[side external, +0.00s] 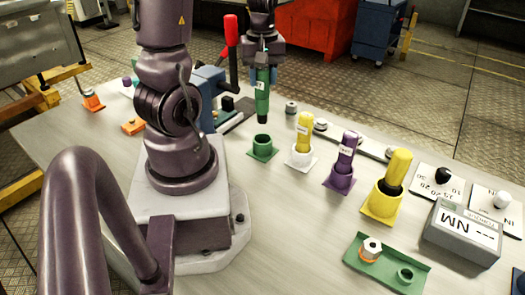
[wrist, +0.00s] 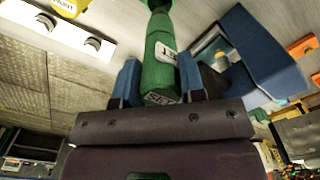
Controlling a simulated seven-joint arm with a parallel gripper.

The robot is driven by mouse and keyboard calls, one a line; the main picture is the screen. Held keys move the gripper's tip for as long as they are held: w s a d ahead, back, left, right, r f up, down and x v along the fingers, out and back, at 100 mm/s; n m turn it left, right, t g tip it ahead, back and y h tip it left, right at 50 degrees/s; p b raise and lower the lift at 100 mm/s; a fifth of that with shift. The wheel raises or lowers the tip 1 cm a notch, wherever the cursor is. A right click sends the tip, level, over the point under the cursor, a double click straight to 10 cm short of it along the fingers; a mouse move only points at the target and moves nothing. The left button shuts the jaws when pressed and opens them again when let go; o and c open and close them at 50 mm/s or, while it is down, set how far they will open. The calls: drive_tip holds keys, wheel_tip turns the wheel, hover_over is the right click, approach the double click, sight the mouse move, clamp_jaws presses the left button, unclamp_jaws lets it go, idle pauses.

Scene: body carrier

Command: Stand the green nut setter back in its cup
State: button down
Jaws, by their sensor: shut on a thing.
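The green nut setter (side external: 263,100) hangs upright in my gripper (side external: 263,77), above the table and above the green cup (side external: 262,147). The cup is empty and sits on a square green base; in the side view the tool's lower end is a little above its rim. In the wrist view the green nut setter (wrist: 160,55) with a white label is held between the blue fingertips of my gripper (wrist: 159,88).
Right of the green cup stand a white cup with a yellow tool (side external: 304,133), a purple cup with a purple tool (side external: 346,150) and a yellow cup (side external: 381,203). A green tray (side external: 362,270) and grey display box (side external: 462,232) are in front.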

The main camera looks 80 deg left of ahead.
sight(262, 112)
wheel_tip(262, 112, down, 10)
drive_tip(key=shift+r, duration=0.2)
idle(0.4)
drive_tip(key=shift+f, duration=0.2)
drive_tip(key=c, duration=0.7)
unclamp_jaws()
drive_tip(key=r, duration=0.8)
drive_tip(key=w+r, duration=0.1)
drive_tip(key=r, duration=0.3)
drive_tip(key=shift+r, duration=0.35)
drive_tip(key=d+r+m+t, duration=0.2)
drive_tip(key=d+r+m, duration=0.1)
drive_tip(key=d+m, duration=0.3)
drive_tip(key=d+r+m+t, duration=0.1)
drive_tip(key=d+r+m, duration=0.3)
drive_tip(key=d, duration=0.5)
drive_tip(key=d+r+m+t, duration=0.2)
drive_tip(key=d+r+m, duration=0.2)
drive_tip(key=d+m, duration=0.4)
drive_tip(key=shift+w+r+t, duration=0.1)
drive_tip(key=shift+w+t, duration=0.2)
